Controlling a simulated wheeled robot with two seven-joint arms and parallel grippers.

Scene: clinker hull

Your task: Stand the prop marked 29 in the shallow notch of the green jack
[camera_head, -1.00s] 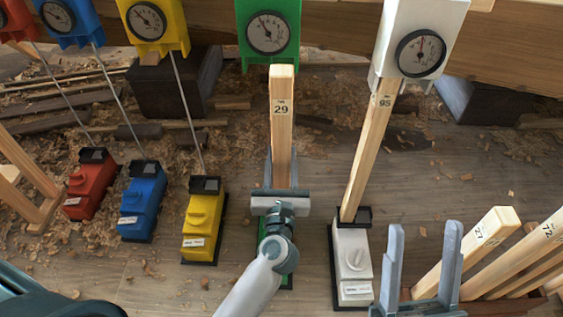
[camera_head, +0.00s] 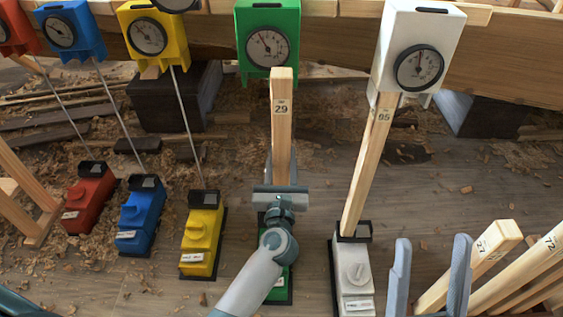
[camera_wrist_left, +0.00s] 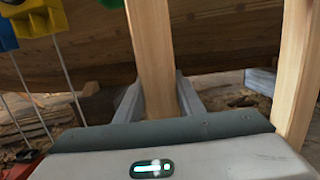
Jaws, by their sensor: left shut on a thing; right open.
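The prop marked 29 (camera_head: 281,125) is a pale wooden bar, upright in the head view. My left gripper (camera_head: 282,172) is shut on its lower part; the left wrist view also shows the prop (camera_wrist_left: 152,55) between the grey fingers. The green jack (camera_head: 277,290) stands on the floor, partly covered by my left arm. Its notch and the prop's foot are hidden behind my gripper, so I cannot tell whether they touch. The prop's top overlaps the lower edge of the green gauge box (camera_head: 267,25) in the picture. My right gripper (camera_head: 430,275) is open and empty at lower right.
A white jack (camera_head: 354,275) to the right bears a leaning prop marked 95 (camera_head: 370,160) under a white gauge box. Yellow (camera_head: 202,235), blue (camera_head: 140,215) and red (camera_head: 90,198) jacks stand left. Props marked 27 (camera_head: 485,255) and 72 (camera_head: 540,255) lean at lower right.

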